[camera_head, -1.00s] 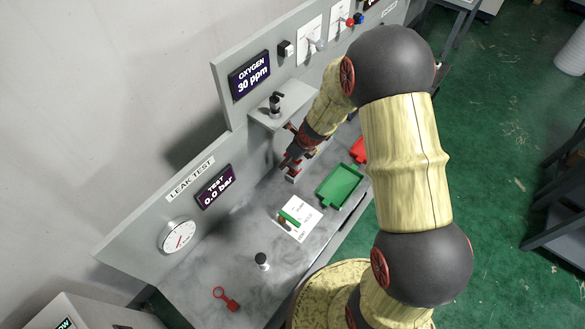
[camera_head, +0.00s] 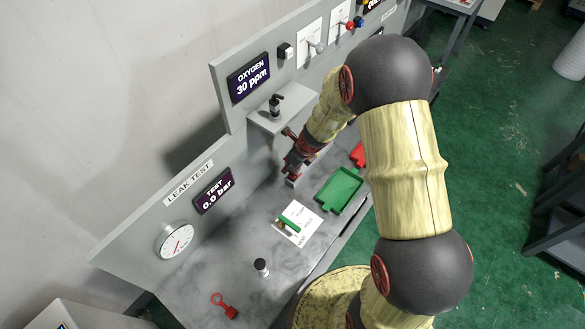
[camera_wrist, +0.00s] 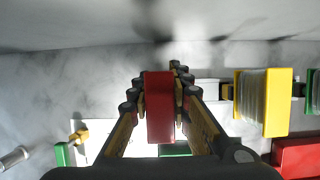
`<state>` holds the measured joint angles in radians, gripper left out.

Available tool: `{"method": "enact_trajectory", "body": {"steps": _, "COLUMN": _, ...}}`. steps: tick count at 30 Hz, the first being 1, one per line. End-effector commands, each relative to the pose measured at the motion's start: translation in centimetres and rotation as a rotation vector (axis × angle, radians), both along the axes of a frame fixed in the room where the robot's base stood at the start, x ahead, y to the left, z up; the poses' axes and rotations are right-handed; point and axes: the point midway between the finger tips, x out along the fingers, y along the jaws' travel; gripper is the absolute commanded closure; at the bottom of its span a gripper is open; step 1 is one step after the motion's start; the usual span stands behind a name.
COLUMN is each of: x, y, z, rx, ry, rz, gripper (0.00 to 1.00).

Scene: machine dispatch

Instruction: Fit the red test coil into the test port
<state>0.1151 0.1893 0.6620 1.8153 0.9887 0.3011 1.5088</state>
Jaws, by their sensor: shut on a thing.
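My gripper (camera_wrist: 158,95) is shut on a red block (camera_wrist: 160,108), which I take for the red test coil. The block sits between the fingers in the wrist view. In the head view my gripper (camera_head: 292,172) is low over the bench, beside the shelf and left of the green tray; the held block is hard to make out there. A short upright cylinder with a dark top (camera_head: 262,266) stands on the bench near the leak test panel. I cannot tell whether it is the test port.
A green tray (camera_head: 340,190), a white card (camera_head: 301,232) and a green piece with a brass end (camera_head: 289,222) are on the bench. A yellow block (camera_wrist: 264,102) is right of my gripper. The leak panel (camera_head: 213,191) reads 0.0 bar.

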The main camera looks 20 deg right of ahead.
Motion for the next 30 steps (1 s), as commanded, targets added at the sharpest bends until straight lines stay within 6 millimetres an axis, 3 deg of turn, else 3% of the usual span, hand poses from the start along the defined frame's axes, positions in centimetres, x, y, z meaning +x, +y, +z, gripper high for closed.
{"method": "enact_trajectory", "body": {"steps": 6, "x": 0.0, "y": 0.0, "z": 0.0, "rx": 0.000, "ry": 0.000, "rz": 0.000, "gripper": 1.00}}
{"method": "enact_trajectory", "body": {"steps": 17, "x": 0.0, "y": 0.0, "z": 0.1, "rx": 0.000, "ry": 0.000, "rz": 0.000, "gripper": 1.00}}
{"method": "enact_trajectory", "body": {"steps": 30, "x": 0.0, "y": 0.0, "z": 1.6, "rx": 0.000, "ry": 0.000, "rz": 0.000, "gripper": 1.00}}
